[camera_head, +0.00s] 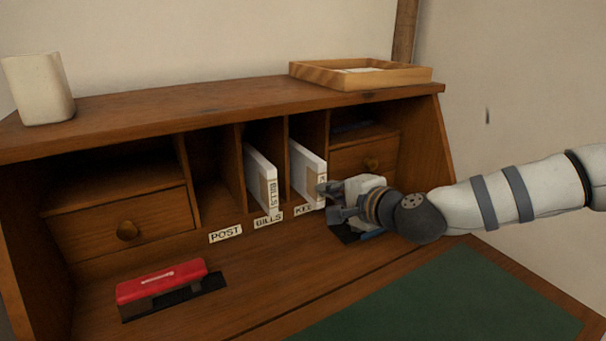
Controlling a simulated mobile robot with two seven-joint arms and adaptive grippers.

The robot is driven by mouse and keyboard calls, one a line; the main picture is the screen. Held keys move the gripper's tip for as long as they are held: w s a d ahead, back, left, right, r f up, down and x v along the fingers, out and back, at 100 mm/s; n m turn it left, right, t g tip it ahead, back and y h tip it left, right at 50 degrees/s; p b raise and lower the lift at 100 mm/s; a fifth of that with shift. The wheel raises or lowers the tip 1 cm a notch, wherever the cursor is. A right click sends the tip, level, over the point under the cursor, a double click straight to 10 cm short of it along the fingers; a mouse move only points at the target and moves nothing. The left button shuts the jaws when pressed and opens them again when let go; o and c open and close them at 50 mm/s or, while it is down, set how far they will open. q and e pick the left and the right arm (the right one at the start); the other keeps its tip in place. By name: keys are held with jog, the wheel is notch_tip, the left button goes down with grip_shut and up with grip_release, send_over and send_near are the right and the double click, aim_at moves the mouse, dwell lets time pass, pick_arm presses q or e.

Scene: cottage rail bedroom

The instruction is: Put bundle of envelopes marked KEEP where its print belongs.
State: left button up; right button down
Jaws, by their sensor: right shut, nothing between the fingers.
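The bundle of envelopes marked KEEP (305,172) stands upright in the slot above the KEEP label (304,210), its print partly hidden by my right gripper. My right gripper (325,197) is shut and empty, with its fingertips close to the front edge of that bundle; I cannot tell whether they touch it. A bundle marked BILLS (262,178) stands upright in the slot above the BILLS label (268,219). The slot above the POST label (225,233) looks empty. My left gripper is not in view.
A red stapler-like object (160,281) lies at the front left of the wooden desk. A wooden tray (420,76) and a white cup (38,88) stand on top. Drawers with knobs flank the slots. The green desk pad (450,300) is clear.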

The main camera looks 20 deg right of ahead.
jog(key=shift+w+a+b, duration=0.15)
jog(key=shift+w+b, duration=0.1)
jog(key=shift+w, duration=0.65)
jog(key=shift+w+a+b, duration=0.1)
jog(key=shift+w+b, duration=0.1)
jog(key=shift+w, duration=0.7)
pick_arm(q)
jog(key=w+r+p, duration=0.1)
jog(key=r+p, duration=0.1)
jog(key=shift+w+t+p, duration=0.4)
pick_arm(e)
jog(key=s+d, duration=0.1)
jog(key=s, duration=0.7)
jog(key=shift+f, duration=0.1)
